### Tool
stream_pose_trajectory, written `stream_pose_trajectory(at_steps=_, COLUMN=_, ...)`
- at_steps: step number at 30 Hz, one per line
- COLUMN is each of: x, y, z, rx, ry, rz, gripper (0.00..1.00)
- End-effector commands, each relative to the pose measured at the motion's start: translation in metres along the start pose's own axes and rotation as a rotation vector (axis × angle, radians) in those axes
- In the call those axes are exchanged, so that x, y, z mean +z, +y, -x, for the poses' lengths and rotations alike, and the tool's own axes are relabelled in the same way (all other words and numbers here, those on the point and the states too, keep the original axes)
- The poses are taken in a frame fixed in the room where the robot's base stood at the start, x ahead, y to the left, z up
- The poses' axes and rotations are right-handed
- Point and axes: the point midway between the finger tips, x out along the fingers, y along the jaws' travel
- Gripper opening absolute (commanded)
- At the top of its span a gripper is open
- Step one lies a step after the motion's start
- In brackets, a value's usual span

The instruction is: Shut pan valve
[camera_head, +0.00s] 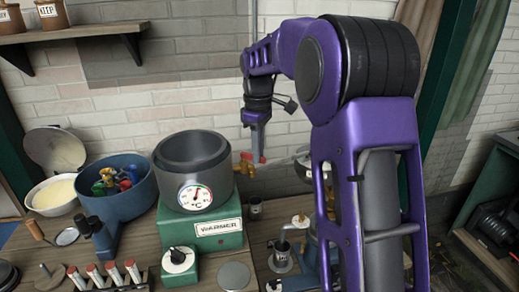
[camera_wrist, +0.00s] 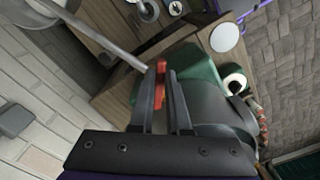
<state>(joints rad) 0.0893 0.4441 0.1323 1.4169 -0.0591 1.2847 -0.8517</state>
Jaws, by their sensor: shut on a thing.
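The grey pan (camera_head: 193,150) sits on the green warmer (camera_head: 205,235) and has a dial thermometer on its front. A brass valve (camera_head: 245,166) projects from the pan's right side. Its red handle (camera_wrist: 161,80) is between my fingers in the wrist view. My gripper (camera_head: 260,157) comes down from above at the pan's right, its fingertips at the valve. The wrist view shows my gripper (camera_wrist: 164,88) shut on the red handle. The pan's wall (camera_wrist: 218,112) is close beside the right finger there. The brass body is mostly hidden in the wrist view.
A blue bowl (camera_head: 112,208) of coloured parts and a cream-filled bowl (camera_head: 52,196) stand left of the pan. Below the valve are a small dark cup (camera_head: 255,208) and a metal cup with a spout (camera_head: 280,257). The brick wall (camera_head: 150,110) is behind.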

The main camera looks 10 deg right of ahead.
Motion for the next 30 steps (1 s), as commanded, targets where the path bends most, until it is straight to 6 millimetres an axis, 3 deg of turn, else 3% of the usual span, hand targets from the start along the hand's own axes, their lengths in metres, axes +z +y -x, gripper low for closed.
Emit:
stream_pose_trajectory(at_steps=18, x=-0.008, y=-0.025, z=0.001, rx=0.001, ry=0.002, rz=-0.575, gripper=0.00)
stream_pose_trajectory(at_steps=30, x=-0.015, y=-0.033, z=0.001, rx=0.001, ry=0.003, rz=-0.834, gripper=0.00)
